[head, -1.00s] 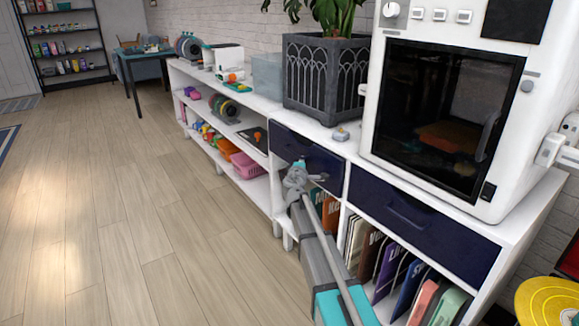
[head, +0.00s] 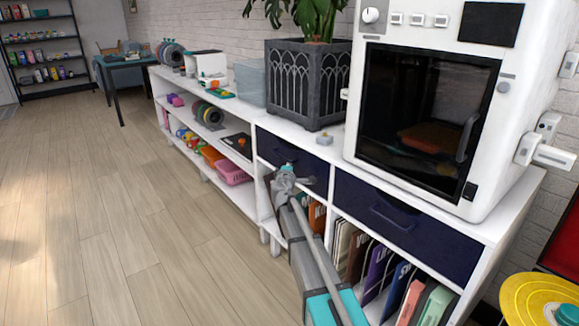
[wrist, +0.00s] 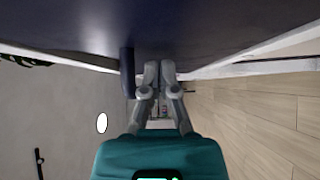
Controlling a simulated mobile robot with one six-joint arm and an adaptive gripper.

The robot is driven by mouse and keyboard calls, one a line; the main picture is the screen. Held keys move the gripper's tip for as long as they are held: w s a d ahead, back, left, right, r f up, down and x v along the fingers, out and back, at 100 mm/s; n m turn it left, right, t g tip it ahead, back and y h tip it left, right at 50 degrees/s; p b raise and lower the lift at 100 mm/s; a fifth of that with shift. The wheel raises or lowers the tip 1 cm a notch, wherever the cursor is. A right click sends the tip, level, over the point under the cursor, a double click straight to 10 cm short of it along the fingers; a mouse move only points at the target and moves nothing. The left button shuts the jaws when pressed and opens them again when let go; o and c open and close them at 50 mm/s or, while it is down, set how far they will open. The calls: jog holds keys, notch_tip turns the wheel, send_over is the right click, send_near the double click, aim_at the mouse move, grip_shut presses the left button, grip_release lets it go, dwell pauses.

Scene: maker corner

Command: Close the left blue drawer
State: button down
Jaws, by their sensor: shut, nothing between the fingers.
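The left blue drawer (head: 267,143) is the dark navy front in the white cabinet, below the plant pot. It looks about flush with the cabinet in the head view, though my arm hides part of it and a small gap cannot be ruled out. My gripper (head: 284,171) is at its front. In the wrist view the drawer front (wrist: 215,25) fills the top, with its bar handle (wrist: 127,72) just left of my fingers (wrist: 160,68). The fingers are together and empty, with their tips at or very near the front; contact cannot be told.
A second navy drawer (head: 405,222) sits to the right, under a white 3D printer (head: 430,110). A planter (head: 300,85) stands on the cabinet top. Upright folders (head: 375,270) fill the shelf below. The wooden floor (head: 130,230) to the left is clear.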

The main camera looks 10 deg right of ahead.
jog(key=a+v, duration=0.2)
jog(key=v, duration=1)
jog(key=shift+a, duration=0.3)
jog(key=shift+r, duration=0.1)
jog(key=s+d+f+m+g+h+p, duration=0.1)
jog(key=s+d+f+m+g+h, duration=0.1)
jog(key=s+d+f+m+g, duration=1.05)
jog(key=s+a+f+m+g+y+p, duration=0.1)
jog(key=s+a+f+g+y, duration=0.2)
jog(key=s, duration=0.7)
jog(key=s+a+f+m+g+y, duration=0.1)
jog(key=s+a+g+y, duration=0.2)
jog(key=s, duration=0.6)
notch_tip(320, 180, up, 38)
jog(key=t+y+p, duration=0.1)
jog(key=p, duration=3.7)
jog(key=shift+d, duration=0.15)
